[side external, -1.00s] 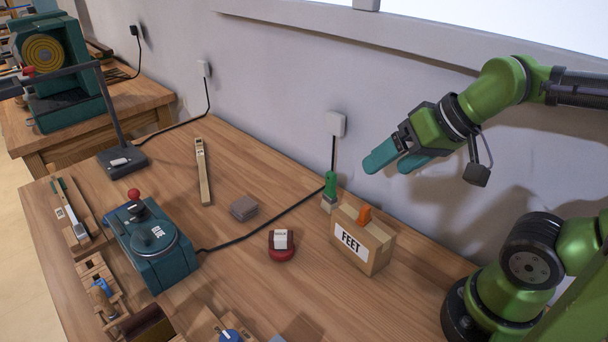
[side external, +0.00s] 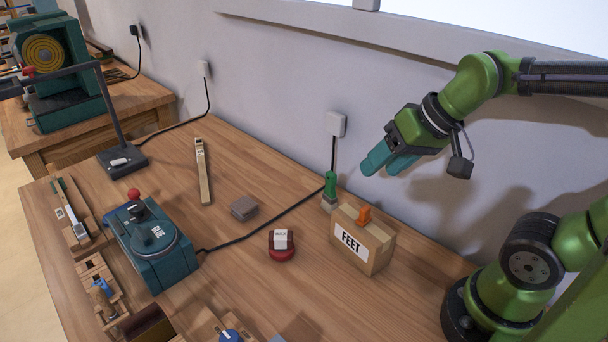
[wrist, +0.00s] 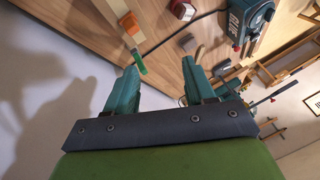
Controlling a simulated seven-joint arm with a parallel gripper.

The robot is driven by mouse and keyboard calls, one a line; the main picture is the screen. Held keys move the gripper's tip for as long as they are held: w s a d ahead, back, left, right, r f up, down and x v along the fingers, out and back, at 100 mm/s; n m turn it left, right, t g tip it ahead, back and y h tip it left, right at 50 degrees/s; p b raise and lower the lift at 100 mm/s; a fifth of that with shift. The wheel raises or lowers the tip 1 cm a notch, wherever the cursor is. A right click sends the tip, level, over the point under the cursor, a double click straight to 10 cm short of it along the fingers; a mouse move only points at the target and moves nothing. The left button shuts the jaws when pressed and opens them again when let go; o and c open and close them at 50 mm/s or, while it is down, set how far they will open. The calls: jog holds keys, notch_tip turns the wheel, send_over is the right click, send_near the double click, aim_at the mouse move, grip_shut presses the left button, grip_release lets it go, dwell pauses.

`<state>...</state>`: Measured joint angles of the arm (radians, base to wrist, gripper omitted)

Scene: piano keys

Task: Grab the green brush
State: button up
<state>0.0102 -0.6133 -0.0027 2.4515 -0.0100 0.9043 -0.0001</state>
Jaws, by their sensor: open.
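The green brush (side external: 330,185) stands upright at the back of the workbench, against the left end of the cardboard box labelled FEET (side external: 378,247). It has a green handle and a pale lower part. In the wrist view the green handle (wrist: 140,64) shows just beyond the left fingertip, left of the gap between the fingers. My gripper (side external: 385,163) is open and empty, with teal fingers. It hangs in the air above and to the right of the brush, near the wall, not touching it.
An orange piece (side external: 364,215) sticks up from the box top. A black cable runs from the wall socket (side external: 335,124) past the brush to the teal machine (side external: 154,243).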

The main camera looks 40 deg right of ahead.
aim_at(329, 172)
jog(key=w+d+f+n+g+h, duration=0.1)
jog(key=w+d+f+g, duration=0.15)
jog(key=w, duration=0.65)
jog(key=w+d+f+n+g+h, duration=0.1)
jog(key=w+d+g, duration=0.3)
jog(key=w, duration=0.5)
notch_tip(329, 172, down, 11)
jog(key=shift+s+d+f, duration=0.1)
jog(key=shift+s, duration=0.05)
jog(key=shift+s+f, duration=0.2)
jog(key=shift+f, duration=2.45)
grip_shut()
